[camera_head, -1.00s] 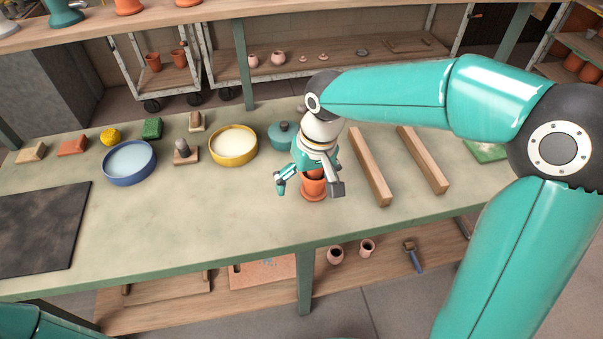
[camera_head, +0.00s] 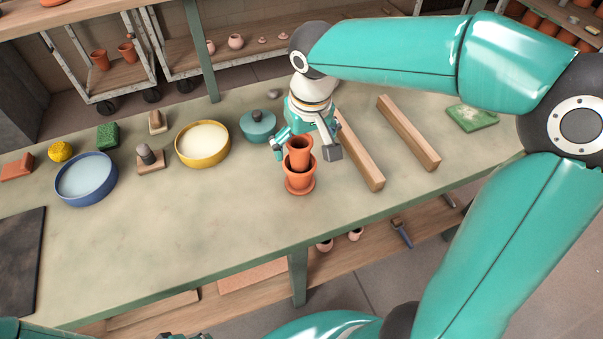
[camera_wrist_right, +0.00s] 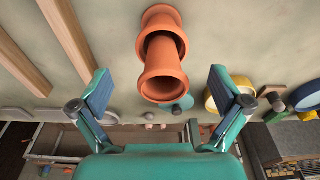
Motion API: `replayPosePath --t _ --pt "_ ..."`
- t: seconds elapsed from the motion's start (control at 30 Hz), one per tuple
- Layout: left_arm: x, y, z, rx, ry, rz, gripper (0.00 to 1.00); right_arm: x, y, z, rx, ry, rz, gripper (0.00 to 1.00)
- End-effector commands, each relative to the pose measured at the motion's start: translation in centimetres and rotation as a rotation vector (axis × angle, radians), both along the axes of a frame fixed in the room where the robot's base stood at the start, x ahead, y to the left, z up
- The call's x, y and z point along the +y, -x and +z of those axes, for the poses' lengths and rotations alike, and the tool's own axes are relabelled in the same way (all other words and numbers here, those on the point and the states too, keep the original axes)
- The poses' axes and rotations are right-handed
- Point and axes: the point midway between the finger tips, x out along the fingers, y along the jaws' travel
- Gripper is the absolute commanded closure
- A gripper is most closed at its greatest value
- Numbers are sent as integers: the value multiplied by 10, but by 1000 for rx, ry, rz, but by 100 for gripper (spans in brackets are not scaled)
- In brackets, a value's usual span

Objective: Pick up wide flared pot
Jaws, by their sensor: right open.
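Two terracotta pots stand upright on the bench, one on top of or in the other. The upper pot (camera_head: 300,153) has a flared rim and narrows downward; the lower, wider pot (camera_head: 299,181) flares out at its rim and base. In the right wrist view the upper pot (camera_wrist_right: 161,66) is nearer the camera and the lower pot (camera_wrist_right: 160,18) is behind it. My right gripper (camera_head: 305,152) is open, its fingers either side of the upper pot with gaps, not touching it in the right wrist view. Grey parts at the bottom edge may be my left gripper (camera_head: 185,335), mostly cut off.
Two wooden bars (camera_head: 408,133) (camera_head: 362,160) lie right of the pots. A teal lidded jar (camera_head: 258,125), a yellow bowl (camera_head: 203,149) and a blue bowl (camera_head: 86,181) stand to the left. The bench (camera_head: 200,235) in front is clear.

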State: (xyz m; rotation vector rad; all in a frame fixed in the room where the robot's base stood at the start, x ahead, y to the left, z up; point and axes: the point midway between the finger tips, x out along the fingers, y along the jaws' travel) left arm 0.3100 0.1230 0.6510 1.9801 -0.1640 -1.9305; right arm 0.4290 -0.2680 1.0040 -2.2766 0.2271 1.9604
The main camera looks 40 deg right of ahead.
Motion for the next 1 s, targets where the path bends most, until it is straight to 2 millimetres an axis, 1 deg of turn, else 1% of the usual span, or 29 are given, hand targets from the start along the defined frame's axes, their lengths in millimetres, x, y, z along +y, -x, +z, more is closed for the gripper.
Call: replayPosePath --t 0.03,0.1,0.27,0.33,0.47,0.6,0.7,0.9,0.97,1.0 --pt "0 0 0 0 0 0 60 0 -1 -7 3 -1 0 0" --pt "0 0 -1 0 0 0 60 0 -2 -12 2 -1 1 0" --pt "0 0 1 0 0 0 60 0 -4 -19 1 -1 2 0" --pt "0 0 2 0 0 0 60 1 -6 -26 3 0 3 0" --pt "0 0 6 0 0 0 60 1 -12 -44 6 -1 3 0" --pt "0 0 5 0 0 0 60 0 -15 -62 3 -1 4 0" --pt "0 0 6 0 0 0 60 0 -16 -66 0 -1 4 0" --pt "0 0 5 0 0 0 60 1 -16 -66 -1 -2 4 0" --pt "0 0 5 0 0 0 60 1 -16 -66 -1 -2 4 10" --pt "0 0 5 0 0 0 60 1 -16 -66 -1 -2 4 17"
